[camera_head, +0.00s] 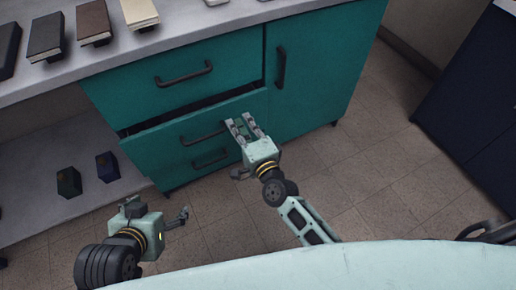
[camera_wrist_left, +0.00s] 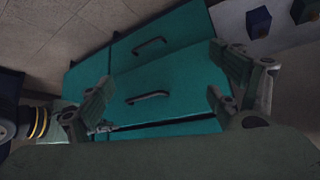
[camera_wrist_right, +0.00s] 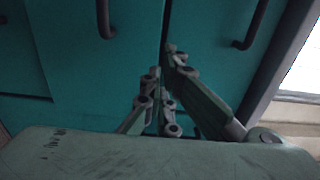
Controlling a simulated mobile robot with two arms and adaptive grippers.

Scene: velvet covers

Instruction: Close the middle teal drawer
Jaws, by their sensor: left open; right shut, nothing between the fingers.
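The middle teal drawer (camera_head: 170,138) stands partly open, with a dark gap along its top edge. Its dark bar handle (camera_head: 203,135) sits on its front. My right gripper (camera_head: 240,121) is shut and empty at the right end of this drawer's front, to the right of the handle; I cannot tell whether it touches. In the right wrist view its fingers (camera_wrist_right: 165,92) are together before teal panels. My left gripper (camera_head: 158,208) is open and empty, low and left, apart from the cabinet. Its spread fingers (camera_wrist_left: 165,92) frame the drawer fronts in the left wrist view.
The top drawer (camera_head: 215,65) looks shut, as does the teal door (camera_head: 320,65) on the right. A lower handle (camera_head: 210,158) lies below the middle one. Books (camera_head: 93,22) lie on the countertop. Small dark boxes (camera_head: 107,166) stand on the lower left shelf. The tiled floor (camera_head: 370,170) is clear.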

